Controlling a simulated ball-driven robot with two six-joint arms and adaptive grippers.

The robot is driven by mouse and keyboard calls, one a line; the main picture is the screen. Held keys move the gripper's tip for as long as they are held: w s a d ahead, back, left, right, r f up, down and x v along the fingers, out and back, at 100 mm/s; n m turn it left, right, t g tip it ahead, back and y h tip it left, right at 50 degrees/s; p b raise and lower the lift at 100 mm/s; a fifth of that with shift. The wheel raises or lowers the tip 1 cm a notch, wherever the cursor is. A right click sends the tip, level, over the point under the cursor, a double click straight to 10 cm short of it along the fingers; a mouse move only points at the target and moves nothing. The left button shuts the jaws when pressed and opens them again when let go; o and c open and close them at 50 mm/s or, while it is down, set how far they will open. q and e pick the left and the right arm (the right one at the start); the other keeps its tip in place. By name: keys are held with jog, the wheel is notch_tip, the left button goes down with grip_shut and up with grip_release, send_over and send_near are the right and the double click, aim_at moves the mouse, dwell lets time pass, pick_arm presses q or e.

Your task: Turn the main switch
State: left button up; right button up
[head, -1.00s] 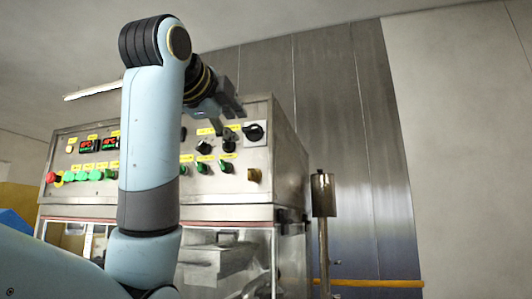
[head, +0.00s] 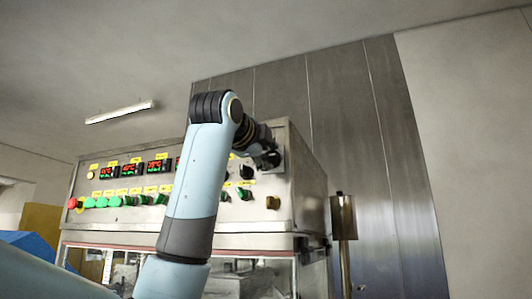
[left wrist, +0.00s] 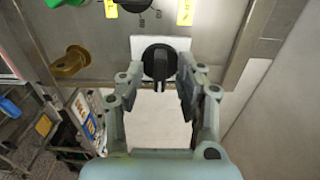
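The main switch is a black rotary knob on a pale square plate, seen in the left wrist view (left wrist: 158,60). My left gripper (left wrist: 160,80) is open, with one fingertip on each side of the knob; I cannot tell whether they touch it. In the head view my left gripper (head: 268,158) is at the upper right corner of the control panel (head: 215,215) and mostly hides the switch. My right gripper is not in view.
A brass-coloured knob (left wrist: 72,62) is on the panel near the switch. A black knob (head: 246,172) and several green switches (head: 245,193) are nearby. A metal cylinder on a post (head: 343,217) stands right of the machine.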

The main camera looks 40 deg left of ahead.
pick_arm(q)
grip_shut()
